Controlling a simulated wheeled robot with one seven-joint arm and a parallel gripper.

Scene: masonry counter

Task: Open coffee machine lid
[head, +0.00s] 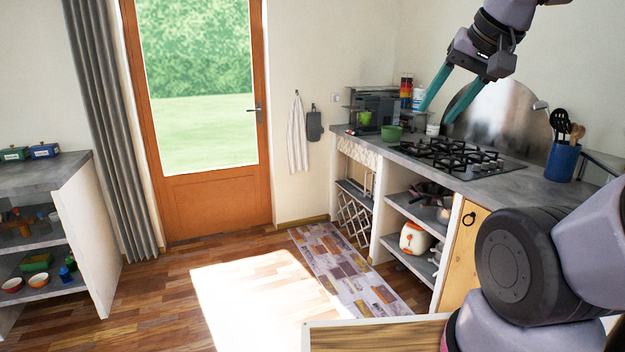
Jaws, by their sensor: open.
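The coffee machine (378,106) is a dark grey box at the far end of the counter, near the corner. It looks small and far off, and I cannot make out its lid or whether it is open. A green cup (365,119) shows at its front left. My gripper (437,112) is raised at the upper right, its two teal fingers apart and pointing down and left. Nothing is between the fingers. In the picture the gripper is to the right of the coffee machine, nearer to me and apart from it.
A green bowl (391,134) stands on the counter (502,182) in front of the machine. A gas hob (455,156) and a blue utensil holder (563,160) are nearer.

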